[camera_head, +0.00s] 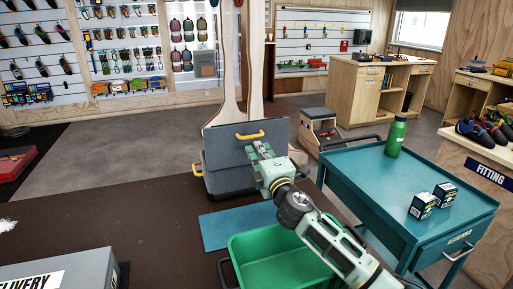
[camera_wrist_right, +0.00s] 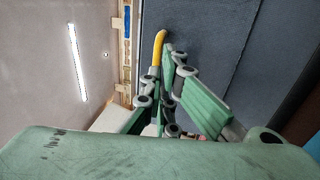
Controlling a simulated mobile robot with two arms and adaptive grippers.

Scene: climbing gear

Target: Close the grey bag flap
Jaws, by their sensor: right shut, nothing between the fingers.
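The grey bag stands on the brown table, with its body (camera_head: 222,184) low and its flap (camera_head: 222,149) raised, so it is open. A yellow handle (camera_head: 249,135) is on the flap's upper part. My right gripper (camera_head: 257,149) is in front of the flap, just below the handle, with its fingers shut and empty. In the right wrist view the flap (camera_wrist_right: 215,28) fills the upper right, and the yellow handle (camera_wrist_right: 159,48) is close beside the fingertips (camera_wrist_right: 170,62). I cannot tell whether they touch. The gripper and arm hide part of the bag. My left gripper does not show.
A green bin (camera_head: 265,250) sits in front of the bag, below my right arm. A blue mat (camera_head: 228,227) lies between them. A teal cart (camera_head: 372,177) with a green bottle (camera_head: 396,136) and small boxes (camera_head: 423,206) stands right. The table's left part is mostly clear.

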